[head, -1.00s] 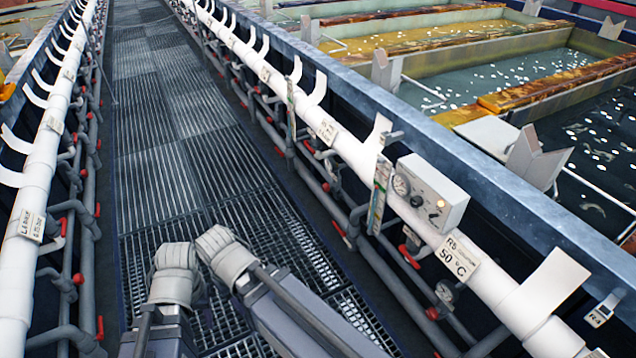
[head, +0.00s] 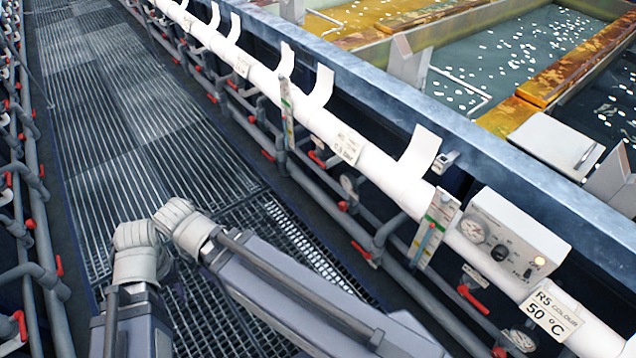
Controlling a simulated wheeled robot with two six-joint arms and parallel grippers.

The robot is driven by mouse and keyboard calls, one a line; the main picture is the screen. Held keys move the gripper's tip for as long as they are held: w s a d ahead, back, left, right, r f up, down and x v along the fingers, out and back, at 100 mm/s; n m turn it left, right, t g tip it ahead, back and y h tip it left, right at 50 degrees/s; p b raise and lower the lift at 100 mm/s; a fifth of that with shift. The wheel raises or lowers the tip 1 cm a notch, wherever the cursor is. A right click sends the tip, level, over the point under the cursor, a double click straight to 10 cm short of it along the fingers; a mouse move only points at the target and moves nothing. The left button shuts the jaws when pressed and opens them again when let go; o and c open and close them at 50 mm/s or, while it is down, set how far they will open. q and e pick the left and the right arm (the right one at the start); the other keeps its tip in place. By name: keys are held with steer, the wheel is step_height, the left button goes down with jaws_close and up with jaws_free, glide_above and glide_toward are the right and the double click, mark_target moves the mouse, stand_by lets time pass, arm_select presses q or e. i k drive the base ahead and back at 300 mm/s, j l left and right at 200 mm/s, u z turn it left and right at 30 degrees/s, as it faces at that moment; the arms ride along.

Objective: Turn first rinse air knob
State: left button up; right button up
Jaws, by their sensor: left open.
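A white control box (head: 515,228) with a round gauge, small dark knobs (head: 500,253) and a lit orange lamp sits on the white pipe at right. Red-handled valves (head: 472,298) hang on the grey pipes below it. No readable label marks any knob or valve as first rinse air, so I cannot tell which it is. My left arm (head: 255,280) is bent at lower left over the walkway, with its far link running to the lower right. Its gripper end is near the bottom edge, fingers not clear, apart from the box. My right gripper does not show.
A long white pipe (head: 378,172) with upright white tabs runs along the blue tank edge (head: 400,95). Liquid tanks lie beyond. The grated walkway (head: 110,110) is clear ahead; more pipes line its left side.

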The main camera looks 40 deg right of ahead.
mark_target(343, 205)
steer(key=i, duration=1.3)
steer(key=i+j+z, duration=0.1)
steer(key=i, duration=1.2)
steer(key=z, duration=4)
